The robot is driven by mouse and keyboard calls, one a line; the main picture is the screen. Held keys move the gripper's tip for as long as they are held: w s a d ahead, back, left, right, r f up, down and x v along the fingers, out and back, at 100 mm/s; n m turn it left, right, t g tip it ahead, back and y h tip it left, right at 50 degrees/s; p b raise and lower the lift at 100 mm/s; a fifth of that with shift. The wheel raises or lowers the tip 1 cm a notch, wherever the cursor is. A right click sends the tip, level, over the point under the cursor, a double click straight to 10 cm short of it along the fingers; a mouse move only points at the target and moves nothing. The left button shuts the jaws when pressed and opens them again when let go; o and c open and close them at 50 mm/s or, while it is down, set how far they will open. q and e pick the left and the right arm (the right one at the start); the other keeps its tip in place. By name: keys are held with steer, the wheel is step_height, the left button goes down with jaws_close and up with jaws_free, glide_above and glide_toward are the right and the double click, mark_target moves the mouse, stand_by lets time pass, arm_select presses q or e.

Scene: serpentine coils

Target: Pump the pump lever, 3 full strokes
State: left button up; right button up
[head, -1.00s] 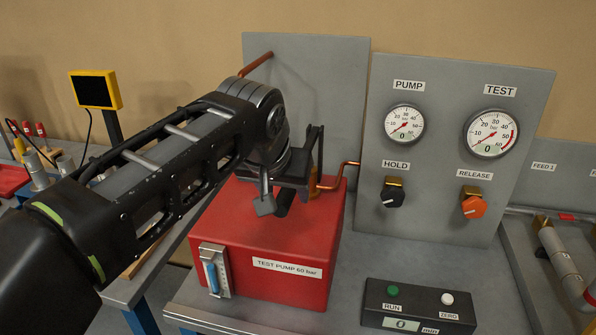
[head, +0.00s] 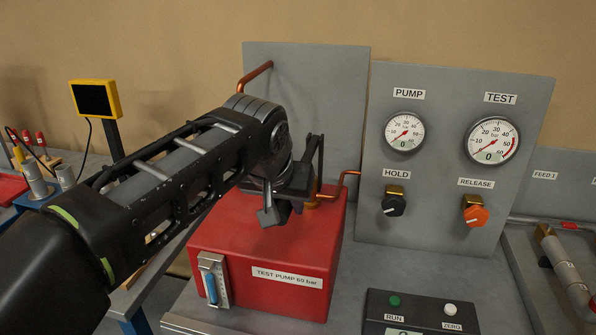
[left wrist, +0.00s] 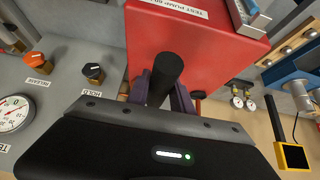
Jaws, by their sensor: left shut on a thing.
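The red test pump (head: 235,236), labelled "TEST PUMP 60 bar", stands on the grey bench. My left gripper (head: 297,182) is above its top, largely hidden behind my own wrist in the head view. In the left wrist view my left gripper (left wrist: 162,90) is shut on the black grip of the pump lever (left wrist: 168,66), which stands between the two fingers. The rest of the lever is mostly hidden. The PUMP gauge (head: 404,132) and TEST gauge (head: 492,140) both show 0. My right gripper is not in view.
A grey panel carries the black HOLD knob (head: 394,204) and orange RELEASE knob (head: 475,214). A copper pipe (head: 347,178) runs from the pump to the panel. A RUN/ZERO box (head: 421,309) sits in front. A yellow-framed screen (head: 95,97) stands at the left.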

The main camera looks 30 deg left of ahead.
arm_select(q)
jaws_close()
steer(key=shift+g+h, duration=0.3)
steer(key=shift+g, duration=0.4)
steer(key=r+p, duration=0.1)
steer(key=p, duration=0.1)
steer(key=r+p, duration=0.2)
steer(key=p, duration=0.1)
steer(key=r+p, duration=0.2)
steer(key=p, duration=0.1)
steer(key=shift+w, duration=0.25)
steer(key=shift+a+r+p, duration=0.1)
steer(key=shift+r+p, duration=0.1)
steer(key=shift+p, duration=0.15)
steer(key=shift+f, duration=0.1)
steer(key=shift+g, duration=0.6)
steer(key=shift+w+a+r, duration=0.1)
steer(key=shift+w+r, duration=0.15)
steer(key=shift+r, duration=0.55)
steer(key=shift+w+a+r, duration=0.1)
steer(key=shift+w+r, duration=0.1)
steer(key=shift+r, duration=0.65)
steer(key=shift+w+a+r, duration=0.1)
steer(key=shift+w+r, duration=0.15)
steer(key=shift+r, duration=0.55)
steer(key=o, duration=0.8)
jaws_free()
steer(key=shift+d+f, duration=0.1)
steer(key=shift+f, duration=0.05)
